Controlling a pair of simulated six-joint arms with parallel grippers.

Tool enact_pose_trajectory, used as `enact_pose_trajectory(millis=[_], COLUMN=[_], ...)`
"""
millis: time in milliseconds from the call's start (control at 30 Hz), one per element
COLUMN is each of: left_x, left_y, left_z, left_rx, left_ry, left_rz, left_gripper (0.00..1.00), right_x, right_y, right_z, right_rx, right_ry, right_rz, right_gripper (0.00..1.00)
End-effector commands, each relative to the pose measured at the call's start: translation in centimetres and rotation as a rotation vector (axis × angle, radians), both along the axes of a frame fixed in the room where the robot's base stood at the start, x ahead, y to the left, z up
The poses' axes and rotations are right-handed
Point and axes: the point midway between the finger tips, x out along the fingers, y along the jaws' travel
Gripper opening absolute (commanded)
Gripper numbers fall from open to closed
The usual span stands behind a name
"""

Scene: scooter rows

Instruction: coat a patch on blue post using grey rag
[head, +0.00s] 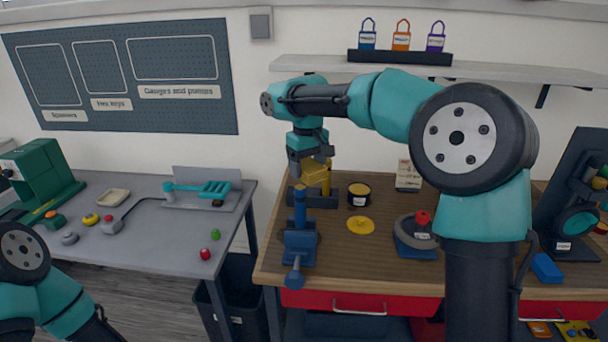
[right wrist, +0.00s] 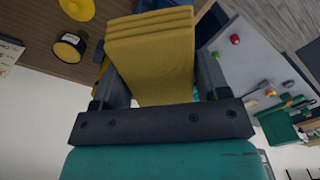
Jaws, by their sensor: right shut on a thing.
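My right gripper (head: 309,158) is shut on a folded yellow cloth (head: 317,180), which fills the space between the fingers in the right wrist view (right wrist: 152,55). I see no grey rag; the cloth held looks yellow. The blue post (head: 300,207) stands upright in a blue vise (head: 299,247) at the left of the wooden bench. The cloth is just above and behind the post in the head view; I cannot tell whether they touch. No coated patch can be made out on the post. My left gripper is out of view.
An open tin (head: 359,194) with yellow contents and a yellow disc (head: 360,226) are right of the vise. A grey ring-shaped item with a red knob (head: 423,218) is farther right. The grey table (head: 150,240) stands left, across a gap.

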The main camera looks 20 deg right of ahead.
Motion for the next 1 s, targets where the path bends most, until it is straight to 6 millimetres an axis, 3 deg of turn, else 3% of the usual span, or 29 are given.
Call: enact_pose_trajectory(millis=[333,867,1000], left_x=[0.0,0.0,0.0], left_y=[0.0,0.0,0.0], left_z=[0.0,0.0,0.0], left_rx=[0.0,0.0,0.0], left_ry=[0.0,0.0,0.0], left_rz=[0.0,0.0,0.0], left_gripper=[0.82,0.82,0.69], right_x=[-0.3,-0.3,-0.3], right_y=[-0.9,-1.0,-1.0], right_z=[2.7,2.8,2.8], right_rx=[0.0,0.0,0.0], right_ry=[0.0,0.0,-0.001], right_rz=[-0.015,-0.017,-0.017], right_gripper=[0.5,0.5,0.5])
